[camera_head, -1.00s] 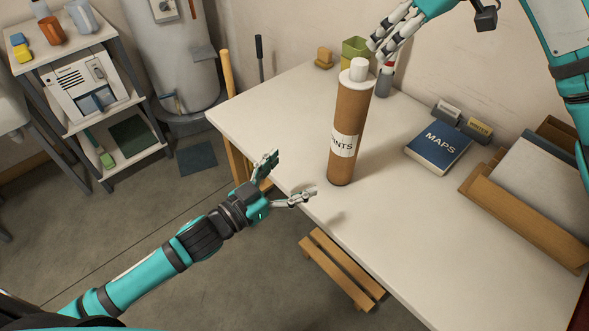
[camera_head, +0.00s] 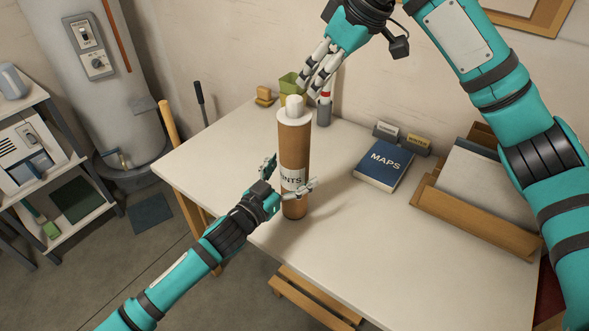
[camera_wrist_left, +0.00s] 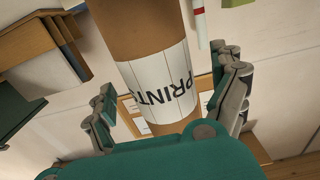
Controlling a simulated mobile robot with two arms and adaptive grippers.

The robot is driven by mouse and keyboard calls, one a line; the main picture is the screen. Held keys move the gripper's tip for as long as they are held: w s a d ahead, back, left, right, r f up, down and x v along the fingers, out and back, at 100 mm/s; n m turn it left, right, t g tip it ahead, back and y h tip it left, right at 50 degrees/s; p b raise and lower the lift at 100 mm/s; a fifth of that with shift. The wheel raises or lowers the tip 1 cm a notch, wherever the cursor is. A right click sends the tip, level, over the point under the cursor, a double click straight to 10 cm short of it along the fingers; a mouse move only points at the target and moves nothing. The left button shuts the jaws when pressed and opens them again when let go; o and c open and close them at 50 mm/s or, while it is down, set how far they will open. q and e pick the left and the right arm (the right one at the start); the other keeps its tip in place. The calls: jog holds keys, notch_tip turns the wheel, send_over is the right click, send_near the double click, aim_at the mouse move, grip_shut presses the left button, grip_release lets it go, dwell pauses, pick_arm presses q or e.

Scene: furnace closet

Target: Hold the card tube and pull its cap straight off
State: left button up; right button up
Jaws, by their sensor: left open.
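The brown card tube (camera_head: 296,150) stands upright near the table's left edge, with a white label reading "PRINTS" around it. Its white cap (camera_head: 294,108) with a raised knob sits on top. My left gripper (camera_head: 289,177) is open at the tube's lower part. In the left wrist view, the tube (camera_wrist_left: 135,35) and its label (camera_wrist_left: 165,85) show between the two spread fingers, and I see no clear grip. My right gripper (camera_head: 314,82) is open and empty, its fingers pointing down-left, close above and right of the cap in the picture.
A blue MAPS book (camera_head: 384,164) lies right of the tube. A green cup (camera_head: 291,86) and a bottle (camera_head: 324,112) stand behind it. A wooden tray (camera_head: 470,215) sits at the right. The front of the table (camera_head: 400,260) is clear.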

pick_arm(q)
jog(key=shift+w+d, duration=0.45)
jog(key=shift+w, duration=0.1)
jog(key=shift+c, duration=0.4)
jog(key=c, duration=1.5)
jog(key=o, duration=0.9)
jog(key=shift+c, duration=0.2)
jog(key=c, duration=0.7)
jog(key=shift+o, duration=0.2)
pick_arm(e)
jog(key=shift+o, duration=0.3)
